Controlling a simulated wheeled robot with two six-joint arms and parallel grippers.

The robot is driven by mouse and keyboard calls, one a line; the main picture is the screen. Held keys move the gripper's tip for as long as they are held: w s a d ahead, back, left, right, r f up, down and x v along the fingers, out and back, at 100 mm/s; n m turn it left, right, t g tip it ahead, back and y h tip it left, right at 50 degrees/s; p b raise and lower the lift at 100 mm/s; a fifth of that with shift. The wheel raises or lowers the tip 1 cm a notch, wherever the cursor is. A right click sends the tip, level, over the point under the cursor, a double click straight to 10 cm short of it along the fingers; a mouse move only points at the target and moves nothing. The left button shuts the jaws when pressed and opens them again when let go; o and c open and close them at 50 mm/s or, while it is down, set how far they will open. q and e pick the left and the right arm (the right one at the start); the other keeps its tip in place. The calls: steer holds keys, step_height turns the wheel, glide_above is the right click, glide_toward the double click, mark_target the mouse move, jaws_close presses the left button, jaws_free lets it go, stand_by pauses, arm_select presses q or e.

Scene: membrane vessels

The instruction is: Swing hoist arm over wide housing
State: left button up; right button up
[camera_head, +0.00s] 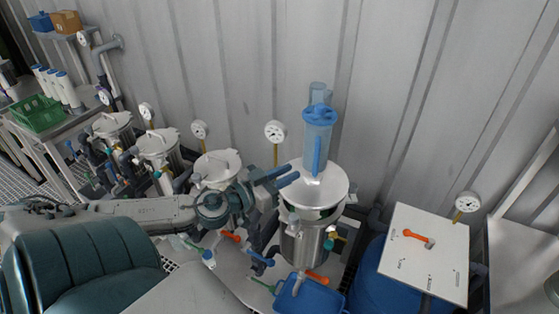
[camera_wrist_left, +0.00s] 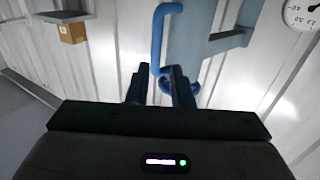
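The wide housing (camera_head: 303,245) is a steel vessel at centre right, with a broad white disc (camera_head: 335,190) at its top. A blue upright assembly (camera_head: 318,145), seemingly the hoist arm, rises above the disc. In the left wrist view, a bent blue handle (camera_wrist_left: 157,45) shows beside a grey-blue post (camera_wrist_left: 190,35). My left gripper (camera_head: 289,177) reaches in from the left, just left of the blue assembly. Its fingers (camera_wrist_left: 160,88) are apart; blue handle parts show around and behind them. Whether they touch is unclear. My right gripper is not in view.
Smaller white-lidded vessels (camera_head: 158,143) with gauges stand in a row at left. A green crate (camera_head: 38,115) is on a shelf farther left. The corrugated wall is close behind.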

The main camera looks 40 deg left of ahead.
arm_select(q)
steer(key=shift+p+v, duration=0.35)
steer(key=shift+v, duration=0.55)
